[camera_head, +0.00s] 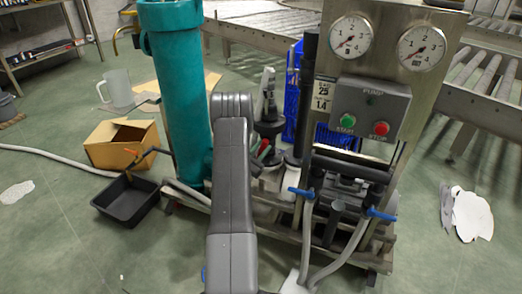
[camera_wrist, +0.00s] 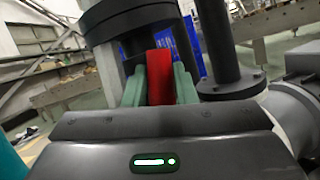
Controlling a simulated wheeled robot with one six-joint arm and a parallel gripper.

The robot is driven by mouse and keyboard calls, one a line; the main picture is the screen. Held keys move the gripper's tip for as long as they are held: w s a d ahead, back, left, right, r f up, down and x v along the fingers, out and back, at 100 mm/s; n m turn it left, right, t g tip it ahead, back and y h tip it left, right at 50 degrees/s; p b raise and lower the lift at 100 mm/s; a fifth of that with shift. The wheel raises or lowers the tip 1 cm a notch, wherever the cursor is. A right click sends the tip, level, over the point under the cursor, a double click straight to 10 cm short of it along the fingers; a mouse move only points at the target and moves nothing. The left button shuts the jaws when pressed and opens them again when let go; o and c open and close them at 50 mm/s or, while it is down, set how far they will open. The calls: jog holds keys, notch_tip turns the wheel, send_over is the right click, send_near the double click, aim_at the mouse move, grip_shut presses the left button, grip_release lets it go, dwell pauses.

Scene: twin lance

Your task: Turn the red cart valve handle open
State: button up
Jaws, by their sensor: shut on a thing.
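The red valve handle (camera_wrist: 160,75) stands upright in the middle of the wrist view, in front of a dark round housing. My gripper (camera_wrist: 159,85) has its two green fingers on either side of the handle and is shut on it. In the head view a small part of the red handle (camera_head: 264,147) shows just right of my grey arm. My gripper is mostly hidden behind the arm there, with a bit of a green finger (camera_head: 255,140) beside the handle. The cart (camera_head: 408,90) carries gauges, a pump panel and pipes.
A teal cylinder (camera_head: 180,90) stands close left of my arm. A control box (camera_head: 370,106) and two blue-handled valves (camera_head: 381,214) are on the right. A cardboard box (camera_head: 118,143) and black tray (camera_head: 127,199) sit on the floor at left. Roller conveyors (camera_head: 265,28) stand behind.

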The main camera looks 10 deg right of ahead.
jog(key=shift+w+a+r+n+t+y, duration=0.2)
jog(key=shift+n+t, duration=0.35)
jog(key=shift+n, duration=0.45)
jog(key=shift+a+f+n+t+y, duration=0.1)
jog(key=shift+n+t+y, duration=0.2)
jog(key=shift+n+t, duration=0.5)
jog(key=shift+n+g, duration=0.25)
jog(key=shift+n, duration=0.15)
jog(key=o, duration=1)
jog(key=shift+a, duration=0.1)
jog(key=shift+p+v, duration=0.3)
jog(key=shift+v, duration=6.55)
jog(key=shift+w+r, duration=0.1)
jog(key=shift+r, duration=0.05)
